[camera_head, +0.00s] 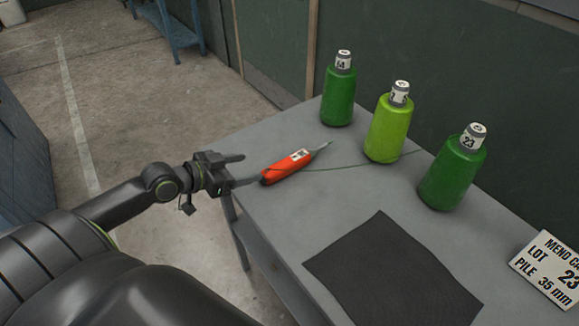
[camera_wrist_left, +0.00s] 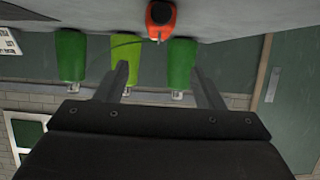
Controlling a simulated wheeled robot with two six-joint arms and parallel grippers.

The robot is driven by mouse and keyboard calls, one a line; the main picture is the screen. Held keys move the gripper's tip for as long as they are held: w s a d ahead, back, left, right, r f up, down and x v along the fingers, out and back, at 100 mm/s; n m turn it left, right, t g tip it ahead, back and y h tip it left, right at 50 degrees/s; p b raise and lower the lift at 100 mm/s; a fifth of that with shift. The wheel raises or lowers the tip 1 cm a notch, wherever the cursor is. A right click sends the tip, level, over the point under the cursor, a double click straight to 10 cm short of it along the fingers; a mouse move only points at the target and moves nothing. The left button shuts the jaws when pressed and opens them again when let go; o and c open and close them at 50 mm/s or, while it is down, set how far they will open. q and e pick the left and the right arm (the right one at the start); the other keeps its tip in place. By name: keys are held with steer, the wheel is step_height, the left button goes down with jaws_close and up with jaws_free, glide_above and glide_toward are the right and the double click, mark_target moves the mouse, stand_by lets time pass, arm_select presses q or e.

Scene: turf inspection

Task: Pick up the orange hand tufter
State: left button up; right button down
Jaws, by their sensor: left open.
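The orange hand tufter (camera_head: 287,167) lies on the grey table near its left edge, with its thin metal tip pointing to the upper right. A thin green yarn runs from it towards the bottles. My left gripper (camera_head: 244,170) is open at the table's left edge, just left of the tufter's rear end. I cannot tell from the head view whether a finger touches it. In the left wrist view the tufter's orange end (camera_wrist_left: 160,20) shows at the top, beyond the open fingers (camera_wrist_left: 163,82), with nothing between them. My right gripper is out of view.
Three capped green bottles stand along the back of the table (camera_head: 300,228): one dark (camera_head: 338,95), one lime (camera_head: 388,130), one dark (camera_head: 452,175). A dark mat (camera_head: 390,275) lies in front. A lot sign (camera_head: 548,268) stands at right. A blue bench (camera_head: 178,28) is behind.

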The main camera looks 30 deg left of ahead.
arm_select(q)
glide_toward(288, 161)
steer(key=shift+w+f, duration=0.15)
steer(key=shift+w, duration=0.6)
steer(key=shift+w+d+f, duration=0.2)
steer(key=shift+w+d, duration=0.05)
steer(key=shift+w, duration=0.1)
steer(key=shift+w+d+f+p, duration=0.15)
steer(key=shift+w+d+p, duration=0.05)
steer(key=shift+w+p, duration=0.25)
steer(key=shift+p+x, duration=0.55)
steer(key=shift+x, duration=1.55)
steer(key=shift+s+f, duration=0.15)
steer(key=shift+f, duration=0.05)
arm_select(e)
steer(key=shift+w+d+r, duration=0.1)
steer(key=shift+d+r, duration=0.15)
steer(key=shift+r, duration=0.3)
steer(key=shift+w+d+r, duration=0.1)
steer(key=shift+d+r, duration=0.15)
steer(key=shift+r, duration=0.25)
arm_select(q)
steer(key=shift+c, duration=0.4)
jaws_close()
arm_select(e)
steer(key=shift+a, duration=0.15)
arm_select(q)
steer(key=shift+r, duration=0.1)
